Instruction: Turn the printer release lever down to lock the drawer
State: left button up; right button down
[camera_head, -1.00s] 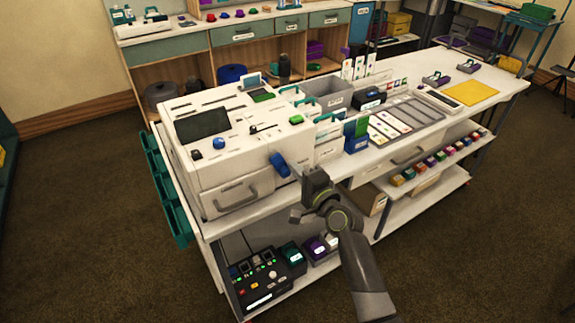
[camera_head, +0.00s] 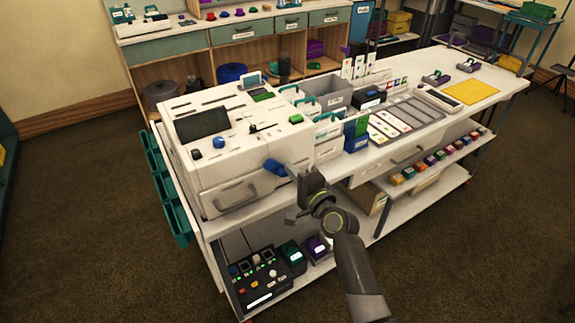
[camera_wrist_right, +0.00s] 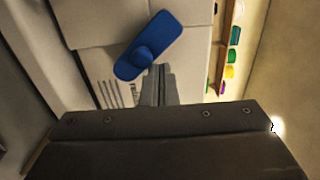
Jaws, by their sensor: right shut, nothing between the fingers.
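The white printer (camera_head: 240,150) stands at the near left end of the long table. Its front drawer (camera_head: 228,194), with a grey handle, looks closed. The blue release lever (camera_head: 275,167) is on the printer's front, right of the drawer, and lies slanted. In the right wrist view the lever (camera_wrist_right: 149,45) is a rounded blue bar with a round hub, tilted. My right gripper (camera_head: 294,170) is shut and empty, just right of the lever. In the wrist view its fingertips (camera_wrist_right: 158,70) are close to the lever's lower edge; I cannot tell whether they touch. My left gripper is out of view.
Card holders and a blue box (camera_head: 356,138) stand right of the printer. A grey bin (camera_head: 326,95) is behind them. The lower shelf holds a black control box (camera_head: 262,279). Teal trays (camera_head: 165,190) hang at the table's left end. The floor in front is clear.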

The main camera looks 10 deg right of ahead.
aim_at(280, 175)
jog(key=shift+s+a, duration=0.15)
jog(key=shift+a, duration=0.3)
jog(key=shift+f, duration=0.1)
jog(key=shift+s+a+f, duration=0.2)
jog(key=shift+a, duration=0.25)
jog(key=shift+f, duration=0.1)
dwell(0.3)
jog(key=shift+s+a+f+b, duration=0.1)
jog(key=shift+a+f+b, duration=0.2)
jog(key=shift+a+b, duration=0.15)
jog(key=shift+d, duration=0.1)
jog(key=v, duration=0.7)
dwell(0.4)
jog(key=shift+r, duration=0.1)
